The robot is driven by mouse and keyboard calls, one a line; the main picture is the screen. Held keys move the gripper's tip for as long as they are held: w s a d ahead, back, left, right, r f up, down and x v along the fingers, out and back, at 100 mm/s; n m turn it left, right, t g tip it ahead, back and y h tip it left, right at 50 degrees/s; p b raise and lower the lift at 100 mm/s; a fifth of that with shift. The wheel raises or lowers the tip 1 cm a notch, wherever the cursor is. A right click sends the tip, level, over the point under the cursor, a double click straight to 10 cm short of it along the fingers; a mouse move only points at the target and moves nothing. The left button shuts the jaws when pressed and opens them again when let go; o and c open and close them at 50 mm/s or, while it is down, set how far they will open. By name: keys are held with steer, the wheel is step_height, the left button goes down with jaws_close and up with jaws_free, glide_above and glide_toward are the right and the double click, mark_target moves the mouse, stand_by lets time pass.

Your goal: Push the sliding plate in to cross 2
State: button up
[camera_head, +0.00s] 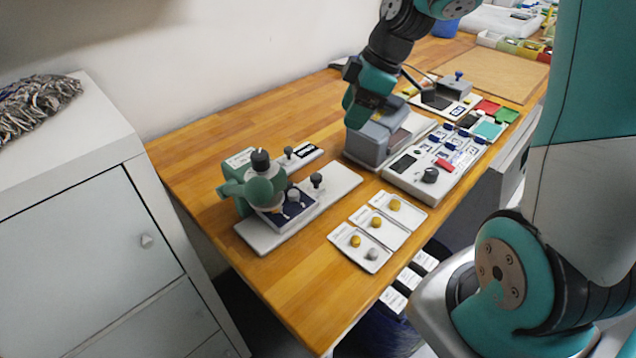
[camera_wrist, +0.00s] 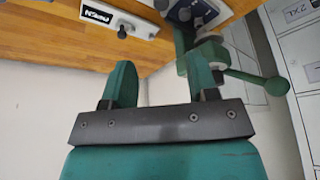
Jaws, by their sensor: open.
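A green press (camera_head: 262,188) with a black knob on top stands on a long white base (camera_head: 335,192) at the table's left part. A dark blue plate (camera_head: 301,212), which looks like the sliding plate, lies low at the press's front. A dark upright knob (camera_head: 317,181) stands behind it on the base. Cross marks are too small to make out. In the wrist view the press (camera_wrist: 206,62) with its ball lever is to the right of my gripper (camera_wrist: 163,76). Its two green fingers are apart with nothing between them. The gripper touches nothing visible.
A white strip with a black label (camera_head: 306,150) and knob lies behind the press. Three white cards (camera_head: 378,228) with yellow and grey buttons lie in front. A grey device (camera_head: 372,146) and a control panel (camera_head: 436,162) stand right. A white cabinet (camera_head: 90,230) is at left.

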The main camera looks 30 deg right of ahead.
mark_target(316, 176)
steer(key=p+x, duration=0.2)
steer(key=x, duration=1.4)
steer(key=shift+s+a+f, duration=0.1)
steer(key=shift+a+f, duration=0.1)
steer(key=shift+f, duration=0.1)
steer(key=shift+c, duration=0.3)
jaws_close()
